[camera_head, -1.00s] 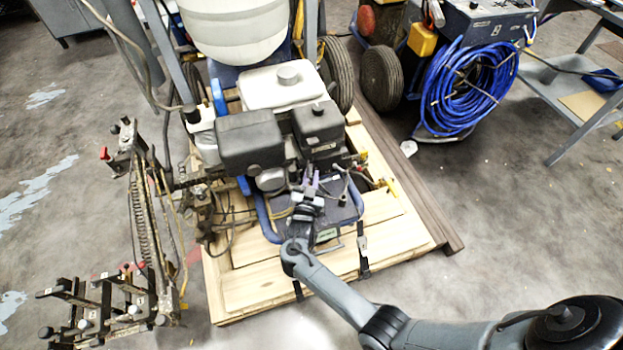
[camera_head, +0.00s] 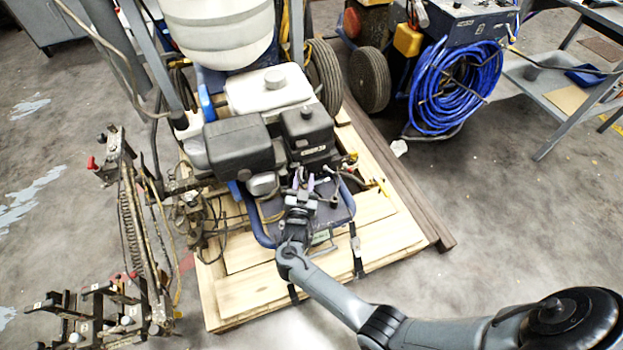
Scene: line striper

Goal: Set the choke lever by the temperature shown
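The line striper's engine, with a black box-shaped cover (camera_head: 239,146), a second black housing (camera_head: 307,130) and a white tank (camera_head: 270,89), stands on a wooden pallet (camera_head: 253,291). My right gripper (camera_head: 304,184) is at the front of the engine, just below the second black housing. Its two fingertips look purplish and stand apart, with a gap between them. I cannot make out the choke lever itself; it is too small or hidden near the fingertips. No temperature display can be read. My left gripper is not in view.
A blue tube frame (camera_head: 262,240) curves around the engine front close to my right wrist. A metal rack with springs and levers (camera_head: 130,215) stands at left. A blue hose coil (camera_head: 455,88) hangs on a machine at upper right.

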